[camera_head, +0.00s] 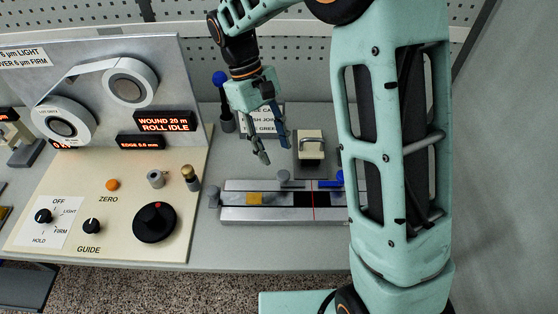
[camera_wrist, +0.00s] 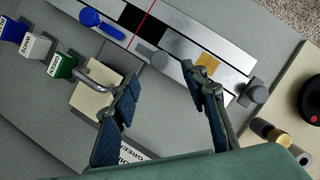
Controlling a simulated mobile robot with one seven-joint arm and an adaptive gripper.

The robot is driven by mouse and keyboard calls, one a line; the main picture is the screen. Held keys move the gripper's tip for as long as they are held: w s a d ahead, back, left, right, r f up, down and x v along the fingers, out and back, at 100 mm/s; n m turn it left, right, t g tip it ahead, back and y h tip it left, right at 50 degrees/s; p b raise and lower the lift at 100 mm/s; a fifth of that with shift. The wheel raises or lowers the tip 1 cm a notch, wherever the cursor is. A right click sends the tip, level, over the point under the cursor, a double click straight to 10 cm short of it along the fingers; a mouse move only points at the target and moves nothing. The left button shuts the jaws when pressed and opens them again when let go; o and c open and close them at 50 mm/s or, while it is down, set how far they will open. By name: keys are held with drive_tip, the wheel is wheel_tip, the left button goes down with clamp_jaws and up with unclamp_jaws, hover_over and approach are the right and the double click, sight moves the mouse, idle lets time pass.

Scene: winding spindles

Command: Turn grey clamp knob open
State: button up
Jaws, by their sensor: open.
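The grey clamp knob (camera_head: 284,175) sits at the back edge of the metal splicing block (camera_head: 240,213), left of the blue clamp (camera_head: 330,183). In the wrist view the grey clamp (camera_wrist: 150,55) lies flat just beyond the fingertips, and the blue clamp (camera_wrist: 100,22) is farther left. My gripper (camera_head: 274,152) is open and empty, pointing down just behind the block. In the wrist view its two fingers (camera_wrist: 162,75) are spread with bare table between them. It appears apart from the grey clamp knob; its exact height above it is hard to tell.
A cream block with a metal handle (camera_head: 310,145) stands right of my gripper. A blue-topped lever (camera_head: 221,85) stands behind left. Another grey knob (camera_head: 215,197) is at the block's left end. The control panel (camera_head: 120,215) is farther left.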

drive_tip(key=shift+v, duration=2.35)
drive_tip(key=shift+w+f, duration=0.1)
